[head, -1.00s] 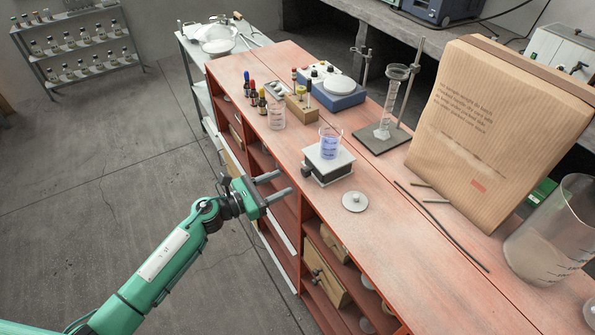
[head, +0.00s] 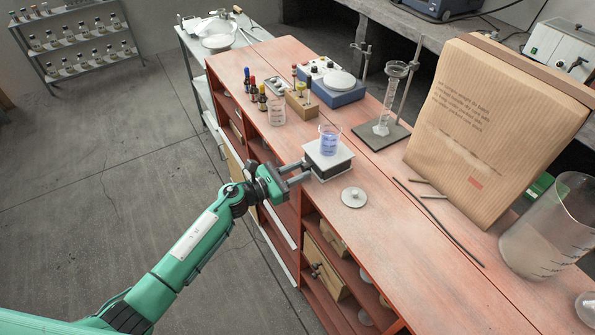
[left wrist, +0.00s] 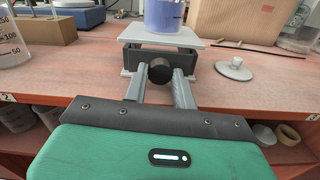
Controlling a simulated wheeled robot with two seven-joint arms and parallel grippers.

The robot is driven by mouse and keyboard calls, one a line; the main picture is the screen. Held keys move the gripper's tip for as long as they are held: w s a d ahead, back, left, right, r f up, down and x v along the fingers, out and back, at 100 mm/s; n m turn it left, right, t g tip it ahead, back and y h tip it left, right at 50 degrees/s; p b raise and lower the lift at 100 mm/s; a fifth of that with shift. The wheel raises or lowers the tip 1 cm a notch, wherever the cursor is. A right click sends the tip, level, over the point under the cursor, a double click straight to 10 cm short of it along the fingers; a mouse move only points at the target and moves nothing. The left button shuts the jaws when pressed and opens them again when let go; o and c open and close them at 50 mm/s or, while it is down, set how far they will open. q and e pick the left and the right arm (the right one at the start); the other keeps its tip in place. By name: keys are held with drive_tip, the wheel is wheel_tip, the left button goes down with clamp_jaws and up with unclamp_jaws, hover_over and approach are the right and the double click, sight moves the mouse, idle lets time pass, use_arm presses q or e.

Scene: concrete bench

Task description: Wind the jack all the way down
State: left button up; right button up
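The lab jack (head: 326,164) stands near the bench's front edge, with a pale top plate and a dark body. A beaker of blue-violet liquid (head: 329,139) stands on its plate. It also shows in the left wrist view (left wrist: 164,14), cut off at the top. The jack's black round knob (left wrist: 160,72) faces my left gripper (left wrist: 160,84). The two grey fingers are apart, one on each side of the knob, with a gap showing on the left. In the head view, my left gripper (head: 303,172) reaches the jack's front, hiding the knob. My right gripper is out of view.
A small pale lid with a knob (head: 354,197) lies right of the jack. An empty beaker (head: 277,112) and dropper bottles (head: 256,92) stand to the left. A retort stand (head: 384,130), thin rods and a large paper bag (head: 490,130) are behind and right.

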use_arm(q)
drive_tip(key=shift+n, duration=2.2)
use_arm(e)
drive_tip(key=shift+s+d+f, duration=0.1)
use_arm(q)
drive_tip(key=o, duration=1)
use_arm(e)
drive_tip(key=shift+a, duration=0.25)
use_arm(q)
drive_tip(key=shift+a, duration=0.1)
drive_tip(key=shift+s+a+f+b, duration=0.1)
drive_tip(key=shift+s+a+b, duration=0.15)
drive_tip(key=shift+a+b, duration=0.1)
drive_tip(key=b+v, duration=0.3)
drive_tip(key=v, duration=0.9)
drive_tip(key=shift+s+a, duration=0.25)
drive_tip(key=shift+a, duration=0.05)
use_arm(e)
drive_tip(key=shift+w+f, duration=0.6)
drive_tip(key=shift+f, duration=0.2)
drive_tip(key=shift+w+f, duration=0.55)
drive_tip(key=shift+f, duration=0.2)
